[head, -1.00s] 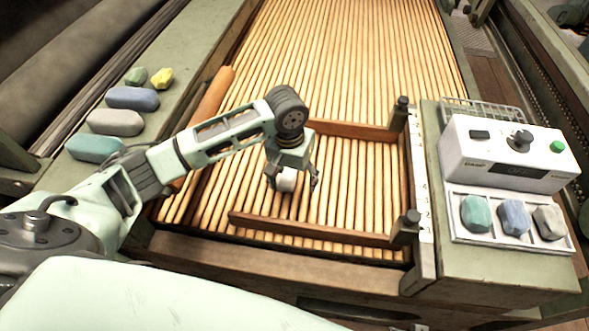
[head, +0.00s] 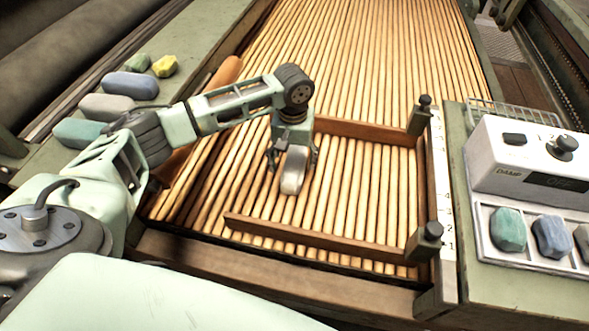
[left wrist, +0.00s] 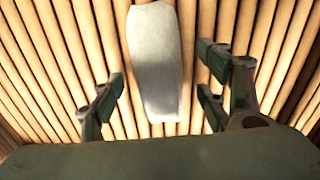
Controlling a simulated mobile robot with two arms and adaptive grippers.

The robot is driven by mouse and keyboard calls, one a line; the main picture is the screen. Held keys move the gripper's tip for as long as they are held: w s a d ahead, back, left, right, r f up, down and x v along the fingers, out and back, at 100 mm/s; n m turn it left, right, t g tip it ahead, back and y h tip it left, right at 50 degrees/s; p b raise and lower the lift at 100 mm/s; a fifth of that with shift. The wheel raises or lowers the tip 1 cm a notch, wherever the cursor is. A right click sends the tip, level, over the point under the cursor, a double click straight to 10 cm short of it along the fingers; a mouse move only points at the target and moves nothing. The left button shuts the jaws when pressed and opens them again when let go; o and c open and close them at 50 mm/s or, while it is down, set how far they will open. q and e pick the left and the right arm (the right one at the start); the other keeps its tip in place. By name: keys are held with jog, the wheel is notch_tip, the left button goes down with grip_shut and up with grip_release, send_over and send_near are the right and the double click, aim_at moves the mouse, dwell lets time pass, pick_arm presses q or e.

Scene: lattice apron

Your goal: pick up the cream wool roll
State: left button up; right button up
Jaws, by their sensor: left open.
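The cream wool roll (head: 293,172) is a pale, elongated piece lying on the wooden slats inside a low wooden frame. My left gripper (head: 292,158) is open over its far end, with a finger to either side of the roll in the head view. In the left wrist view, the roll (left wrist: 153,65) runs lengthwise, with its near end by the gap between the open fingers. I see no clear contact between fingers and roll. My right gripper is not in view.
The wooden frame has a front rail (head: 320,240) and a back rail (head: 365,130). Several coloured pieces, including a grey-beige one (head: 106,107), lie on the left ledge. A white control box (head: 530,150) and a tray of pieces stand at right. Slats behind the frame are clear.

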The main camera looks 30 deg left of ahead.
aim_at(294, 162)
pick_arm(q)
notch_tip(294, 162, down, 4)
jog(key=shift+w+r+b, duration=0.15)
jog(key=shift+r+b, duration=0.1)
jog(key=shift+b, duration=0.1)
jog(key=c, duration=1.3)
jog(key=shift+o, duration=0.2)
